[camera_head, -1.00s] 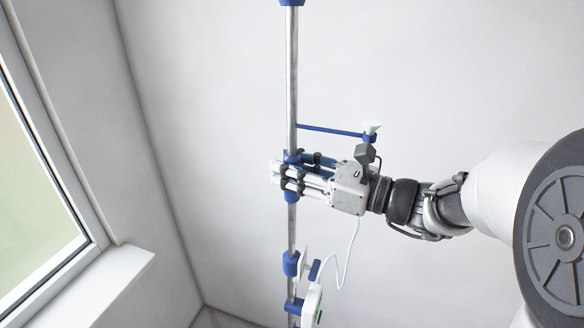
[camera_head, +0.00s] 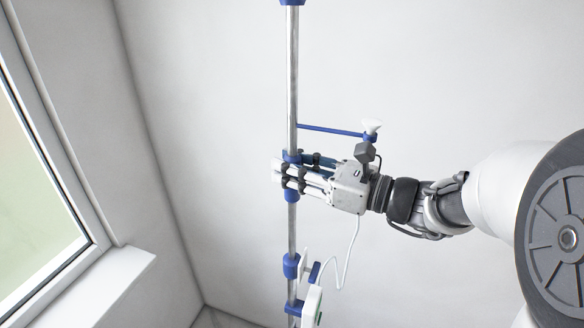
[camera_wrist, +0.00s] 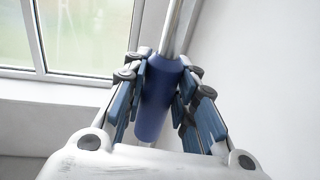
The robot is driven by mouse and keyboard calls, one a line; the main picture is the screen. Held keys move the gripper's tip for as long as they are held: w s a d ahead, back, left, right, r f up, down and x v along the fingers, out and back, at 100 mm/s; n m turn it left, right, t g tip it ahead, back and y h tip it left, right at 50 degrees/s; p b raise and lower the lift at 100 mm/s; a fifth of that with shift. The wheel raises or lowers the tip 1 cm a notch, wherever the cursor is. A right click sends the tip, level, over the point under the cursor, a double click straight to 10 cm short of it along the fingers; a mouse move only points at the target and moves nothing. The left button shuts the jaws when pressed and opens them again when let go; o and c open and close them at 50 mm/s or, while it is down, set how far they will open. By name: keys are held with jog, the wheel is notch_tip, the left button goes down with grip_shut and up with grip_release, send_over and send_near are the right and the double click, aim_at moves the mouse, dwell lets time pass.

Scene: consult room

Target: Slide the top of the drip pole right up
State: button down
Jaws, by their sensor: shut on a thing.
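The drip pole (camera_head: 292,85) stands upright as a thin metal tube with blue fittings, and its upper end runs to the top edge of the head view. My gripper (camera_head: 287,173) is shut around a blue sleeve on the pole, at mid-height in the head view. In the wrist view, the blue sleeve (camera_wrist: 158,95) sits between the two fingers of my gripper (camera_wrist: 160,85), with the metal pole (camera_wrist: 178,28) rising out of it. A lower blue collar (camera_head: 291,265) is on the pole below my gripper. Part of the gripped sleeve is hidden by my fingers.
A thin blue side arm (camera_head: 335,130) with a white end piece sticks out right, just above my gripper. A white device (camera_head: 311,305) with a pale cable (camera_head: 348,255) hangs low on the pole. A window (camera_head: 40,190) with a sill is at left. Open space surrounds the upper pole.

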notch_tip(320, 180, up, 22)
jog(key=p, duration=1.5)
jog(key=shift+r, duration=0.15)
jog(key=shift+w+a, duration=0.1)
jog(key=c, duration=1.7)
grip_release()
jog(key=shift+o, duration=1.3)
jog(key=shift+s+d, duration=0.2)
jog(key=shift+d, duration=0.05)
jog(key=shift+o, duration=0.7)
jog(key=shift+w+a, duration=0.15)
jog(key=shift+a, duration=0.05)
jog(key=v, duration=1.2)
